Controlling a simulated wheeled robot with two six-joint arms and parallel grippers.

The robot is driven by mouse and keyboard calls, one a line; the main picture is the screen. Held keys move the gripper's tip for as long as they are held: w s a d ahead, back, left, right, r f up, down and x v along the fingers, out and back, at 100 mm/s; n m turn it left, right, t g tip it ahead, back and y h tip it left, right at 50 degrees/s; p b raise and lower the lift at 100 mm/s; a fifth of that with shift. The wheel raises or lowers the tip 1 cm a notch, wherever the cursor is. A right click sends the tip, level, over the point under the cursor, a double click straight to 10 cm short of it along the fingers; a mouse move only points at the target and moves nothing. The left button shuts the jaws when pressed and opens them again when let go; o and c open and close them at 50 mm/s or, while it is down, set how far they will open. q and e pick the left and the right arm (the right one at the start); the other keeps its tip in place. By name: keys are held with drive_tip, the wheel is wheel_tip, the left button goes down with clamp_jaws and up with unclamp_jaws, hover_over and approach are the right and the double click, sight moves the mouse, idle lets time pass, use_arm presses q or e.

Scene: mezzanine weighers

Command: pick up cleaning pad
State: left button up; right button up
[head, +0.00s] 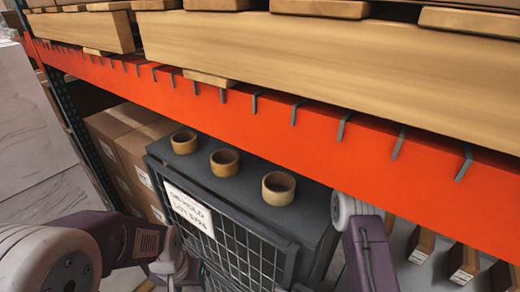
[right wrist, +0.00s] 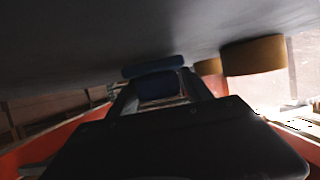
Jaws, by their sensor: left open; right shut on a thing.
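My right gripper (right wrist: 160,90) is shut on a blue thing that I take for the cleaning pad (right wrist: 155,66). Its two fingers stand on either side of the pad's dark blue part, and a lighter blue edge shows beyond them. The pad is close to a grey surface; I cannot tell whether they touch. The pad and right gripper do not show in the head view, where only part of my right arm appears by the orange beam. My left gripper (head: 176,266) is open, low in the head view, in front of the wire mesh.
Several tan rings, among them a near one (head: 278,188), stand on a dark grey top (head: 215,172) above a wire mesh with a handwritten sign (head: 188,209). An orange beam (head: 270,110) crosses above. Cardboard boxes (head: 130,145) stand left; wooden blocks (head: 464,262) lie right.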

drive_tip(key=s+d+b, duration=0.2)
drive_tip(key=b, duration=0.1)
drive_tip(key=s+d+b, duration=0.1)
drive_tip(key=d+b, duration=0.2)
drive_tip(key=b, duration=0.1)
drive_tip(key=s+d+f+b, duration=0.1)
drive_tip(key=s+d+b, duration=0.1)
drive_tip(key=d+b, duration=0.1)
drive_tip(key=shift+s+d+f+b, duration=0.1)
drive_tip(key=shift+s+d+b, duration=0.2)
drive_tip(key=shift+b, duration=0.15)
drive_tip(key=s+d+b, duration=0.1)
drive_tip(key=d, duration=0.1)
drive_tip(key=s+d+b, duration=0.1)
drive_tip(key=s+d, duration=0.1)
drive_tip(key=d, duration=0.1)
drive_tip(key=s+d+b, duration=0.1)
drive_tip(key=s+d, duration=0.1)
drive_tip(key=shift+d+r, duration=0.2)
drive_tip(key=shift+r, duration=0.15)
drive_tip(key=s+d+p, duration=0.1)
drive_tip(key=s+d, duration=0.5)
drive_tip(key=d, duration=0.4)
drive_tip(key=s+d+p, duration=0.2)
drive_tip(key=s+d, duration=0.5)
drive_tip(key=d, duration=0.3)
drive_tip(key=shift+s+r, duration=0.15)
drive_tip(key=shift+r, duration=0.05)
